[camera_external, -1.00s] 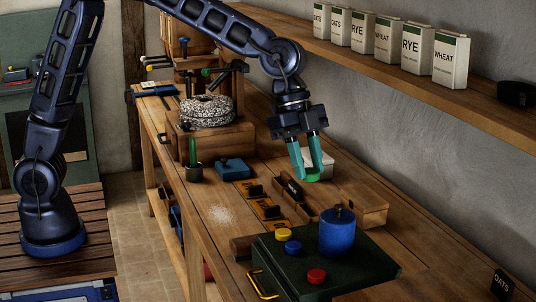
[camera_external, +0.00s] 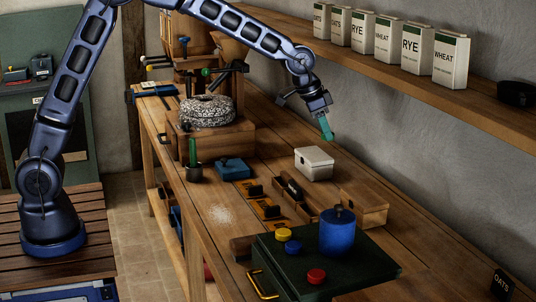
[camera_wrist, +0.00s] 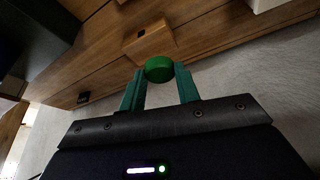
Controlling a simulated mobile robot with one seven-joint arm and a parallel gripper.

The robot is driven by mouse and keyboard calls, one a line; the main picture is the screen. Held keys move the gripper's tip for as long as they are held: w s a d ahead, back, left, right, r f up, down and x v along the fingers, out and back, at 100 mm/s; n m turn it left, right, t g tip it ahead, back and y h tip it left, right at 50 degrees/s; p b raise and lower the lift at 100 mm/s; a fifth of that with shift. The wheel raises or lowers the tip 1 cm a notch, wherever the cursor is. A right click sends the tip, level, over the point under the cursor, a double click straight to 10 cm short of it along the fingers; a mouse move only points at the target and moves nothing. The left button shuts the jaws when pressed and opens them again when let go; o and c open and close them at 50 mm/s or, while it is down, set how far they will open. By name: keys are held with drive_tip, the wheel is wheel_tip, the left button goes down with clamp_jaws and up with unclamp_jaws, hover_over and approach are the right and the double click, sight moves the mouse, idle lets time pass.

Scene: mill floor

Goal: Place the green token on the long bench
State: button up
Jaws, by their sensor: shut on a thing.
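My gripper (camera_external: 326,133) is shut on the green token, in the air over the far side of the long bench (camera_external: 350,206), near the wall. In the wrist view the round green token (camera_wrist: 159,69) sits between the tips of my teal fingers (camera_wrist: 160,88). In the external view the token is small and hard to tell apart from the fingertips. The long wooden bench runs from the back left to the front right. In the wrist view the bench (camera_wrist: 215,32) lies beyond the token, with a visible gap.
A white box (camera_external: 314,164), an open wooden box (camera_external: 364,207) and a dark green board (camera_external: 356,278) with a blue canister (camera_external: 338,234) stand on the bench. A shelf (camera_external: 420,88) with several cartons runs along the wall above. Bare planks show right of the white box.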

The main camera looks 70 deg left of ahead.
drive_tip(key=w+a+f+n+y, duration=0.1)
drive_tip(key=a+n, duration=0.2)
drive_tip(key=a, duration=0.6)
drive_tip(key=w+a+f+n+y, duration=0.1)
drive_tip(key=w+a+n, duration=0.1)
drive_tip(key=a, duration=0.8)
drive_tip(key=n+y, duration=0.2)
drive_tip(key=n, duration=0.4)
hover_over(276, 161)
drive_tip(key=s+d, duration=0.1)
drive_tip(key=f, duration=0.2)
drive_tip(key=shift+g, duration=0.3)
wheel_tip(276, 161, down, 19)
drive_tip(key=shift+s+d+r, duration=0.1)
drive_tip(key=shift+s+d, duration=0.05)
drive_tip(key=shift+f, duration=0.2)
drive_tip(key=o, duration=0.9)
drive_tip(key=shift+o, duration=0.2)
drive_tip(key=shift+r, duration=0.1)
